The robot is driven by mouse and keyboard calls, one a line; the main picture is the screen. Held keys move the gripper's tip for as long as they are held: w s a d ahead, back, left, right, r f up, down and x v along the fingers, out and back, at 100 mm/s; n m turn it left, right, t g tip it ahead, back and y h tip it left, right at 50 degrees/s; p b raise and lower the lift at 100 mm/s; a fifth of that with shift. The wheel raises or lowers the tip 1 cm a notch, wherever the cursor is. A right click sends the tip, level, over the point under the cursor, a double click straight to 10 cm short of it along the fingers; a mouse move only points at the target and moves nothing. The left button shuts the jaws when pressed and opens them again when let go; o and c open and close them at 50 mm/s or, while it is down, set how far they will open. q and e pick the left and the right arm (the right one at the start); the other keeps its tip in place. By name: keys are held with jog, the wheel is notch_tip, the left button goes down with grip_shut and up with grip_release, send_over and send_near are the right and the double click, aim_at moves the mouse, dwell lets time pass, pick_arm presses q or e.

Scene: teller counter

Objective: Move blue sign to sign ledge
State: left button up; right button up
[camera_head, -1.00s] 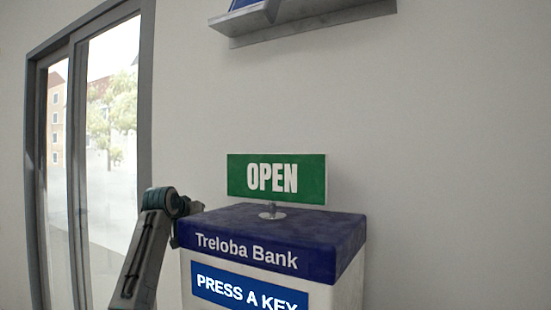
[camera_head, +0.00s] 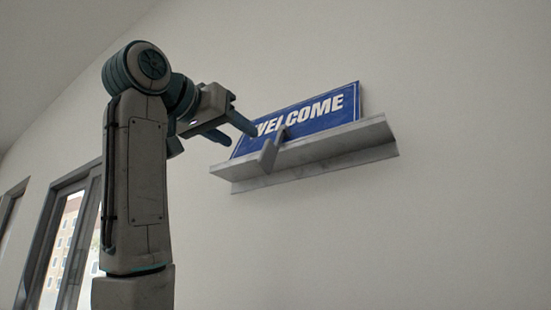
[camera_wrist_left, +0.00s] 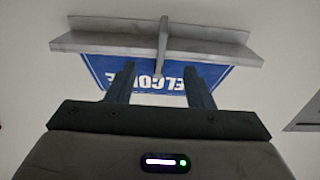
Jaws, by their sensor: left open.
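The blue sign (camera_head: 322,112) with white WELCOME lettering leans against the wall on the grey ledge (camera_head: 345,146). My left gripper (camera_head: 243,138) is open and empty, raised in front of the left part of the sign. One finger covers part of the first letters. In the left wrist view the sign (camera_wrist_left: 178,83) appears upside down beyond the open fingers (camera_wrist_left: 160,72), with the ledge (camera_wrist_left: 210,46) above it in the picture. I cannot tell whether a finger touches the sign. My right gripper is out of view.
A narrow grey upright piece (camera_head: 268,157) stands at the front of the ledge, before the sign; it also shows between my fingers in the left wrist view (camera_wrist_left: 163,42). A framed glass door (camera_head: 68,240) is at lower left. The wall right of the ledge is bare.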

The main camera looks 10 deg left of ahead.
aim_at(262, 151)
pick_arm(q)
jog(key=p+x, duration=0.3)
jog(key=x, duration=0.3)
jog(key=shift+w+r, duration=0.15)
jog(key=shift+w, duration=0.1)
jog(key=shift+w+d, duration=0.1)
jog(key=shift+w, duration=0.6)
jog(key=shift+x, duration=1.8)
grip_shut()
